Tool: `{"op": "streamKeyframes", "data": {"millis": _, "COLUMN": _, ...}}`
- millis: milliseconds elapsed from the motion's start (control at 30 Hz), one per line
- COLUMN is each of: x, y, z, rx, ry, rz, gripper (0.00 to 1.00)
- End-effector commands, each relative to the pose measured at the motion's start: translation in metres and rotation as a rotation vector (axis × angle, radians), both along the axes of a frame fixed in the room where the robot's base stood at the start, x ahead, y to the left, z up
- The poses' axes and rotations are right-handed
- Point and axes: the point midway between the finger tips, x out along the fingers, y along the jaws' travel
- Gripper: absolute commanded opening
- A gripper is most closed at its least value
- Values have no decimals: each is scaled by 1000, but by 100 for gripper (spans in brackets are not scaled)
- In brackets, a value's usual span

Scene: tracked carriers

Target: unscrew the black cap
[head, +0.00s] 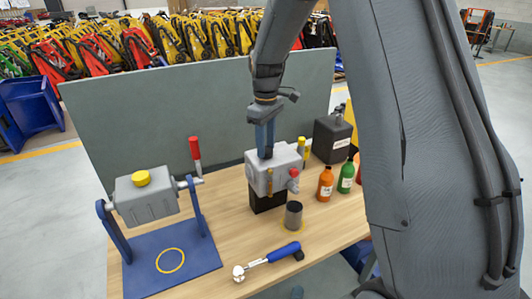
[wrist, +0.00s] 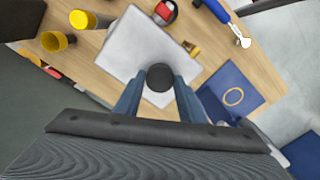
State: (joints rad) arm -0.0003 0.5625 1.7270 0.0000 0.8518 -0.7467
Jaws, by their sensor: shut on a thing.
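The black cap (wrist: 160,77) is round and sits on top of the light grey block (wrist: 138,45), between my fingertips in the wrist view. My gripper (wrist: 160,82) is shut on the cap, with one blue finger on each side of it. In the head view my gripper (head: 265,152) points down onto the top of the grey block (head: 262,178), and the fingers hide the cap. The block stands on a black base (head: 266,203) on the wooden table and carries red and yellow fittings. I cannot tell whether the cap has turned.
A grey tank (head: 146,200) with a yellow cap hangs in a blue stand at left. Orange (head: 325,184) and green (head: 346,178) bottles and a black canister (head: 331,140) stand right. A grey panel (head: 200,105) rises behind.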

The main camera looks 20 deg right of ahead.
Motion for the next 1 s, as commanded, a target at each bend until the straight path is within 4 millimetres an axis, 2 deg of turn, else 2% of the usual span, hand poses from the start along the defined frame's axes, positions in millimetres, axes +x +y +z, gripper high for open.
{"op": "streamKeyframes", "data": {"millis": 133, "x": 0, "y": 0, "z": -1, "rx": 0, "ry": 1, "rz": 94, "gripper": 17}}
{"op": "streamKeyframes", "data": {"millis": 533, "x": -1, "y": 0, "z": -1, "rx": 0, "ry": 1, "rz": 155, "gripper": 17}}
{"op": "streamKeyframes", "data": {"millis": 1000, "x": -1, "y": 0, "z": -1, "rx": 0, "ry": 2, "rz": 751, "gripper": 17}}
